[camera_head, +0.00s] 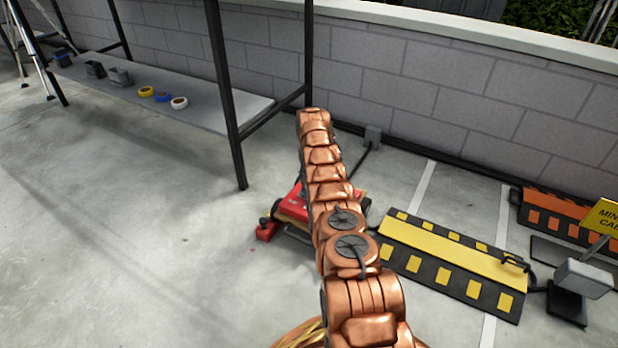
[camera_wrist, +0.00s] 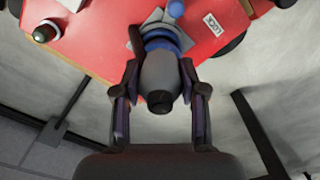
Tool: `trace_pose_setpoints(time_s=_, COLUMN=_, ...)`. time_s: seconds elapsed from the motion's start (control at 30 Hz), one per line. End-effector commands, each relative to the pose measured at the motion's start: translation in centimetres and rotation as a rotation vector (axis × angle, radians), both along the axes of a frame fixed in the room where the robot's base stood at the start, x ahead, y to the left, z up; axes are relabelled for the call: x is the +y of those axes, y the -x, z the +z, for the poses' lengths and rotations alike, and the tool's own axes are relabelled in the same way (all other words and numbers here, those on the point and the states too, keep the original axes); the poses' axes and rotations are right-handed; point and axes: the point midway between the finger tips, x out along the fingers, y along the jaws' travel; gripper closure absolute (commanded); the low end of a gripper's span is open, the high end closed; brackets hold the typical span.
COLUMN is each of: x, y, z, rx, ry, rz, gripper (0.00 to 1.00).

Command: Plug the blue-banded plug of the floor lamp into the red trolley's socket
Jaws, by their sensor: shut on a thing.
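My gripper (camera_wrist: 160,72) is shut on the grey plug (camera_wrist: 161,74), whose blue band (camera_wrist: 168,43) shows just past the fingertips in the wrist view. The red trolley (camera_wrist: 105,28) lies beyond it, with the plug's front end over a grey fitting (camera_wrist: 152,22) on its top. I cannot tell whether the plug is in the socket; the plug hides its own front end. In the head view the trolley (camera_head: 292,208) stands on the floor, partly hidden behind my copper arm, and my gripper and the plug are hidden. The floor lamp cannot be made out for certain.
A yellow and black cable ramp (camera_head: 440,256) lies right of the trolley. A grey box (camera_head: 373,136) with a cable is by the wall. A shelf (camera_head: 215,115) with tape rolls stands at left. A blue round part (camera_wrist: 176,8) and white label (camera_wrist: 214,24) are on the trolley.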

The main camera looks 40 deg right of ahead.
Motion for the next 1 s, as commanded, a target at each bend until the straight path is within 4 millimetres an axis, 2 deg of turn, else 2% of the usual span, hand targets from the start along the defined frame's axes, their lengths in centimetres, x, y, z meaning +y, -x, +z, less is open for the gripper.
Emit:
trace_pose_setpoints(time_s=0.97, x=0.0, y=0.0, z=-1.5, rx=0.000, ry=0.000, rz=0.000, gripper=1.00)
trace_pose_setpoints(time_s=1.0, x=0.0, y=0.0, z=-1.5, rx=0.000, ry=0.000, rz=0.000, gripper=0.57)
